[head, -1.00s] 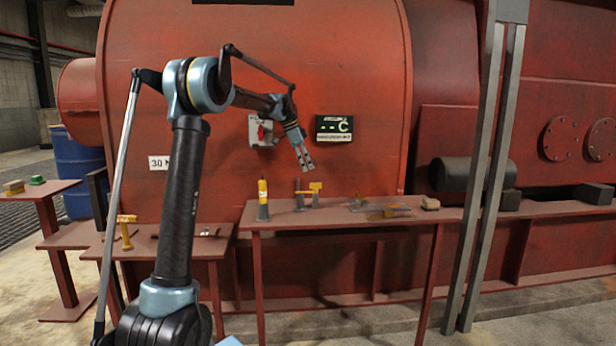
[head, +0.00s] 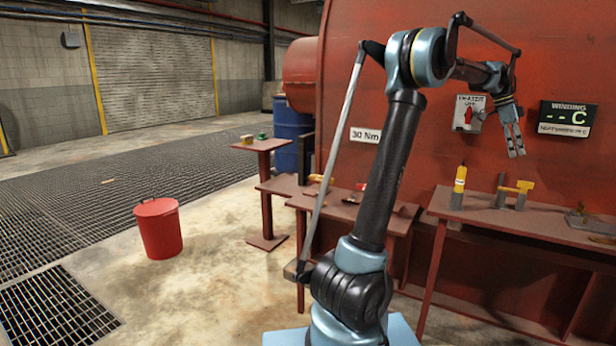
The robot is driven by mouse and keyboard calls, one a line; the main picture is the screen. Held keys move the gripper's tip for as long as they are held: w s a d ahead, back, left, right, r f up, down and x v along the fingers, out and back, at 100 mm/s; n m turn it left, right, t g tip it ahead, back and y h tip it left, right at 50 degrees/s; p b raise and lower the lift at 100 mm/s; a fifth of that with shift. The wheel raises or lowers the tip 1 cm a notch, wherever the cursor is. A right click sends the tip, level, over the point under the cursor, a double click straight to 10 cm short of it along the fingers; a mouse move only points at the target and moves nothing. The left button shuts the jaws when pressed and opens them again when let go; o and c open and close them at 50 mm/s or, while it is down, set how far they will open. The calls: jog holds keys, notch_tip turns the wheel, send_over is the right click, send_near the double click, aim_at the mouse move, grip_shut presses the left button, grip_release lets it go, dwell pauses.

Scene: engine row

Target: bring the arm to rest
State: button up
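My arm rises from its base in the lower middle of the head view and bends over to the right at the top. My gripper (head: 516,155) hangs at its end with fingers pointing down, in front of the red machine casing (head: 430,150). A narrow gap shows between the two fingers, so it looks open, and I see nothing held. It appears above the red bench (head: 540,229) and just right of the heater switch (head: 467,115) in the picture. I cannot tell its distance from the casing.
A yellow cylinder (head: 460,179) and a yellow T-shaped piece (head: 524,186) stand on the bench. A red bin (head: 158,228) stands on open floor at left. A small red table (head: 265,146) and a blue barrel (head: 291,133) stand behind. The left floor is mostly clear.

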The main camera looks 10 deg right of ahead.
jog(key=w+a+f+n+t, duration=0.15)
jog(key=a+n, duration=0.25)
jog(key=a, duration=1)
jog(key=w+a+f+n+t, duration=0.15)
jog(key=a+n, duration=0.35)
jog(key=a, duration=0.9)
jog(key=w+a+f+n, duration=0.1)
jog(key=w+a+n, duration=0.25)
jog(key=a, duration=1.05)
jog(key=s+a+f+n+t+y, duration=0.1)
jog(key=s+a+f+n, duration=0.35)
jog(key=a, duration=0.35)
jog(key=s+a+f+n+t+y, duration=0.1)
jog(key=s+a+f+n, duration=0.3)
jog(key=a, duration=0.5)
jog(key=s+a+f+n, duration=0.2)
jog(key=s+a+f, duration=0.3)
jog(key=f, duration=0.2)
jog(key=s+a+f+n+y, duration=0.1)
jog(key=s+a+f+n, duration=0.2)
jog(key=s+f, duration=0.3)
jog(key=shift+a+f, duration=0.65)
jog(key=shift+a, duration=0.25)
jog(key=shift+s, duration=0.1)
